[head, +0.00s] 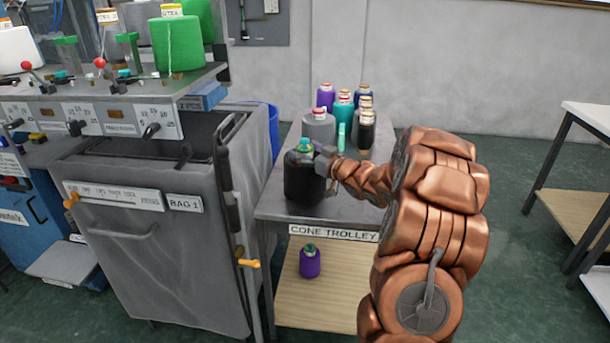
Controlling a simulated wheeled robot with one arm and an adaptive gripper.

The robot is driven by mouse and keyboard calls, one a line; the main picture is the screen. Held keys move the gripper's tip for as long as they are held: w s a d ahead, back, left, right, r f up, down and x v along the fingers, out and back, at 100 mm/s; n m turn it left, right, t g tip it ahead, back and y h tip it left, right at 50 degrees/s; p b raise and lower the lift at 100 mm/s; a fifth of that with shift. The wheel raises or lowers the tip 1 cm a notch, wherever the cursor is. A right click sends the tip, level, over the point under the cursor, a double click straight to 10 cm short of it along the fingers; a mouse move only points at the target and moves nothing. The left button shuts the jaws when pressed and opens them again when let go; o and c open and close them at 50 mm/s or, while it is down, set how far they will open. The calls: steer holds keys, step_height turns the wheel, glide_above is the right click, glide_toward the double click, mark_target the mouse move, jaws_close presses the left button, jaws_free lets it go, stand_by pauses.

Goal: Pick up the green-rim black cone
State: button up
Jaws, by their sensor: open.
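The green-rim black cone (303,178) stands upright on the top of the cone trolley (345,207), near its front left. Its rim at the top is green. My gripper (324,160) is at the upper right side of this cone, reaching in from the right. It overlaps the cone's edge in the picture. The fingers are small and partly hidden, and I cannot tell whether they touch the cone. The jaws are open and the cone rests on the trolley top.
Close behind stand a grey cone (319,128), a black cone (366,130), a teal cone (343,108) and purple cones (325,97). A purple cone (309,262) sits on the lower shelf. A white table (590,117) is at right.

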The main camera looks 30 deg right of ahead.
jaws_close()
stand_by(0.6)
